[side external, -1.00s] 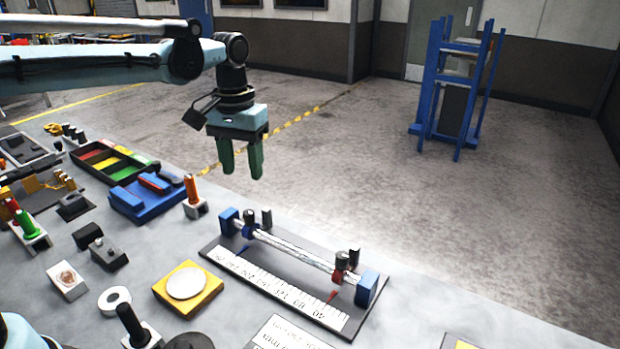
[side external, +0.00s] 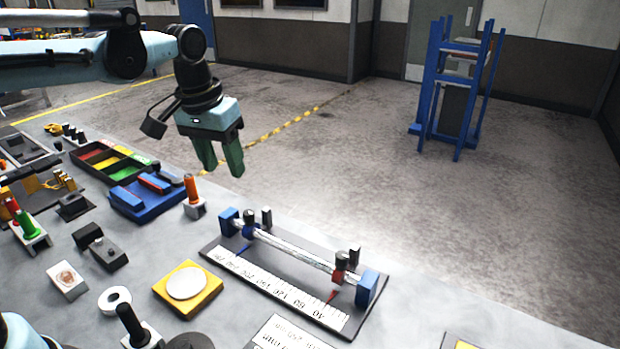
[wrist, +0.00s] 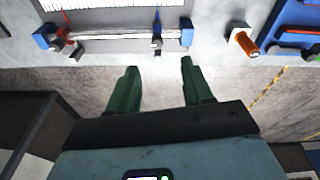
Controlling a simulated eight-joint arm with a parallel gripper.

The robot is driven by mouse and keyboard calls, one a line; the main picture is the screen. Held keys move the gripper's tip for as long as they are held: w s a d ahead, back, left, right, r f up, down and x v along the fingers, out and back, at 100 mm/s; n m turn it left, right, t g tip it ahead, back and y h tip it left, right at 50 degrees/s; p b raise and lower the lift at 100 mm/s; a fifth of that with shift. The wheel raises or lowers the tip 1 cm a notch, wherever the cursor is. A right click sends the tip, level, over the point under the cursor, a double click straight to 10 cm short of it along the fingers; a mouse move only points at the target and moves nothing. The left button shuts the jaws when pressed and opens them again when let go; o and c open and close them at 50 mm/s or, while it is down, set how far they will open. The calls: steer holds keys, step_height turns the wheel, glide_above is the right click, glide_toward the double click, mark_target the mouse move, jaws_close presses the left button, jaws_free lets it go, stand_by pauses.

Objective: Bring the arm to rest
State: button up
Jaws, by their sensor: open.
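My gripper (side external: 222,170) hangs in the air above the far edge of the workbench in the side external view. Its two green fingers are apart with nothing between them. In the wrist view the fingers (wrist: 158,75) point toward the bench edge, with bare floor between and below them. The rail fixture (side external: 290,246), a bar between blue end blocks on a dark plate with a white scale, lies on the bench below and to the right of my gripper, apart from it.
An orange-handled tool (side external: 192,188) stands in a small block below my gripper, near a blue fixture (side external: 140,205) and a tray of coloured compartments (side external: 105,158). A yellow plate with a white disc (side external: 187,288) lies nearer the camera. The floor beyond the bench is open up to a blue rack (side external: 425,100).

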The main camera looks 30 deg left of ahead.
steer(key=s+a+f+m+t, duration=0.1)
steer(key=s+f+m+t, duration=0.1)
steer(key=s+f+t, duration=0.3)
steer(key=shift+s+a+f, duration=0.15)
steer(key=shift+s+f, duration=0.4)
steer(key=shift+s, duration=1.75)
